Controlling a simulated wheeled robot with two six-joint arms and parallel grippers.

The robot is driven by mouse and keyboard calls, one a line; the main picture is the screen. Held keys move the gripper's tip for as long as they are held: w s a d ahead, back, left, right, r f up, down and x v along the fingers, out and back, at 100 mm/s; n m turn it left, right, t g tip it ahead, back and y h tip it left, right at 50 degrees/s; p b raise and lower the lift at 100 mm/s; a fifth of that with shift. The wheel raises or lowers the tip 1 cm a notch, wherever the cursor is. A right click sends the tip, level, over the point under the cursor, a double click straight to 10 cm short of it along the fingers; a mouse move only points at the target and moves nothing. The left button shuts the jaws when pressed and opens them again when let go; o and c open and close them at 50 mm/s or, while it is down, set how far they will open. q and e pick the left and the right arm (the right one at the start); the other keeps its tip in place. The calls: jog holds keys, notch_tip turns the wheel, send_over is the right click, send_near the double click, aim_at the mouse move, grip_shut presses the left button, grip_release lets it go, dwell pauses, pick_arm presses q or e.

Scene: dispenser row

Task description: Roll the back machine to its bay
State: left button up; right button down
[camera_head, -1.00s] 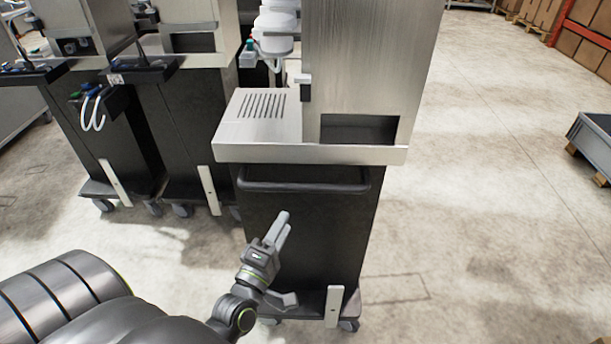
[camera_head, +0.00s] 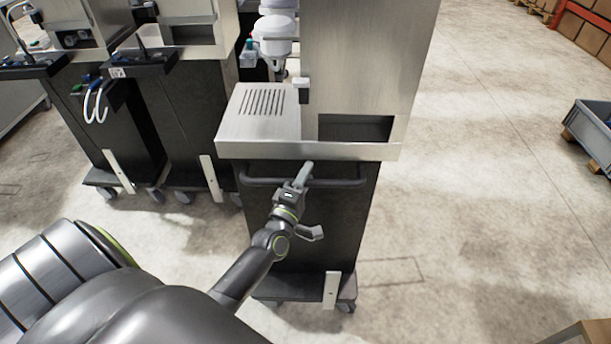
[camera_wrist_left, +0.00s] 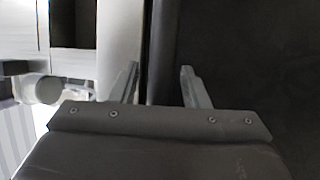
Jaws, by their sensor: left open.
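A tall machine with a brushed steel top (camera_head: 365,70) stands upright on a black wheeled cabinet (camera_head: 335,230) in the head view's middle. A dark bar handle (camera_head: 335,183) runs across its front under the steel ledge. My left gripper (camera_head: 302,176) is at the left part of this handle, with its fingers pointing up at it. In the left wrist view the two fingers (camera_wrist_left: 158,88) are apart, and a dark bar-like strip (camera_wrist_left: 158,50) runs between them. I cannot tell whether they touch it. My right gripper is not in view.
Several similar machines on castors stand at the left, including one with a black cabinet (camera_head: 185,125). A grey bin (camera_head: 592,135) is at the right edge, and stacked boxes (camera_head: 580,25) stand at the back right. The floor (camera_head: 480,200) right of the machine is clear.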

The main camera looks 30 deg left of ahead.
pick_arm(q)
grip_shut()
jog(key=shift+f, duration=0.1)
dwell(0.4)
